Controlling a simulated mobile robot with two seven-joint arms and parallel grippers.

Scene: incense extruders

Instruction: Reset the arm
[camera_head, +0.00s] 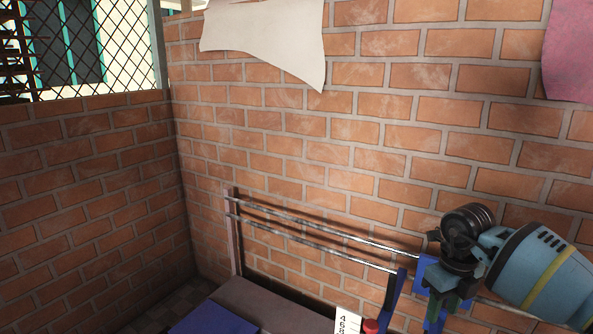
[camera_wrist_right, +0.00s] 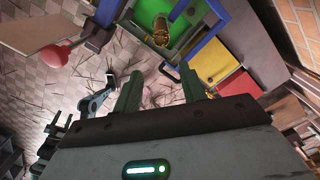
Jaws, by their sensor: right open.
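My right arm comes in from the right in the head view, in front of a brick wall. Its gripper (camera_head: 443,303) points down, with dark green fingers partly overlapping blue parts behind. In the right wrist view the two fingers of my right gripper (camera_wrist_right: 160,84) stand apart with nothing between them; grey floor shows in the gap. My left gripper is not in the head view.
Below the head camera are a grey-brown surface (camera_head: 270,306), a blue panel (camera_head: 212,320), a numbered white plate (camera_head: 347,321) and a red knob (camera_head: 370,326). Metal rails (camera_head: 320,235) run along the wall. The wrist view shows a brass piece (camera_wrist_right: 161,31) on green and a red ball-ended lever (camera_wrist_right: 54,57).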

